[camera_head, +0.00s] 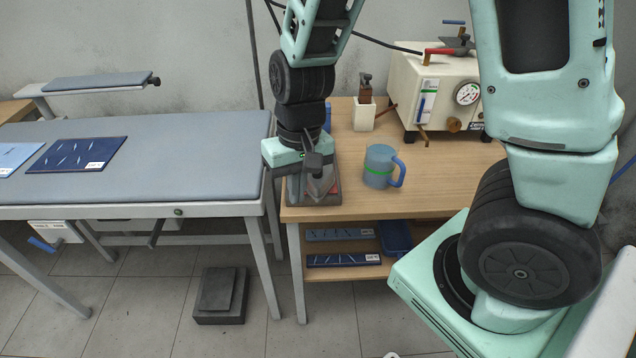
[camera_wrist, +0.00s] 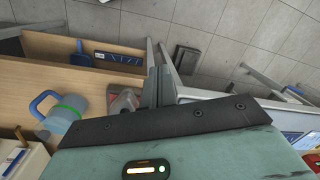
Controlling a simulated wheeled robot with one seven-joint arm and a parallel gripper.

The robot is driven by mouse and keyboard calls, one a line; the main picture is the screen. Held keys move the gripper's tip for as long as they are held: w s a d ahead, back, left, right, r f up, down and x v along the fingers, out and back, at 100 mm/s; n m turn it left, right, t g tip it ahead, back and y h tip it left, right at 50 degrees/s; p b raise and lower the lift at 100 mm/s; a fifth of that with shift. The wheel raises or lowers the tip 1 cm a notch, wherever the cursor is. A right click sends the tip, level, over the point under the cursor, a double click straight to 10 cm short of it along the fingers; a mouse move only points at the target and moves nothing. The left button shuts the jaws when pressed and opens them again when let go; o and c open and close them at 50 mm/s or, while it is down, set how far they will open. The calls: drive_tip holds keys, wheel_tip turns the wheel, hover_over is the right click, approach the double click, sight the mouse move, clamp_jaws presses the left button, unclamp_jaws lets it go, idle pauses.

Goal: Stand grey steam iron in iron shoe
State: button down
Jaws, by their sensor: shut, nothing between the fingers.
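A grey iron-shaped body (camera_head: 322,187) lies at the left front corner of the wooden table, with reddish surface showing around it and a dark grey base under it. It looks like the steam iron on a rest, but my arm partly covers it and I cannot tell iron from shoe clearly. It also shows in the wrist view (camera_wrist: 122,99), left of my fingers, grey and reddish. My gripper (camera_wrist: 158,88) is shut and empty, pointing down beside this body; whether it touches is unclear. In the head view its fingertips are hard to make out.
A blue-grey mug (camera_head: 380,165) stands close to the right. Behind are a white holder (camera_head: 364,118) and a cream boiler (camera_head: 440,90) with hoses. A padded ironing table (camera_head: 190,140) lies to the left across a narrow gap. A dark pedal (camera_head: 220,295) is on the floor.

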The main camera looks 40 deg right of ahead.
sight(321, 191)
drive_tip(key=w+d+f+m+h, duration=0.1)
drive_tip(key=w+d+f+m, duration=0.2)
drive_tip(key=d, duration=0.6)
drive_tip(key=w+f, duration=0.1)
drive_tip(key=f, duration=0.2)
drive_tip(key=w+d+f, duration=0.1)
drive_tip(key=f, duration=0.2)
drive_tip(key=w+f, duration=0.1)
drive_tip(key=f, duration=0.2)
drive_tip(key=shift+d+f, duration=0.2)
drive_tip(key=shift+f, duration=0.1)
drive_tip(key=shift+w+d+f+p, duration=0.1)
drive_tip(key=shift+w+d+p, duration=0.2)
drive_tip(key=shift+w, duration=0.25)
drive_tip(key=shift+a, duration=0.1)
drive_tip(key=w+d, duration=0.1)
drive_tip(key=w, duration=0.1)
drive_tip(key=w+d+p, duration=0.1)
drive_tip(key=w, duration=0.1)
drive_tip(key=w+d, duration=0.1)
drive_tip(key=w, duration=0.1)
drive_tip(key=shift+w+d, duration=0.1)
drive_tip(key=shift+w, duration=0.25)
drive_tip(key=shift+s, duration=0.15)
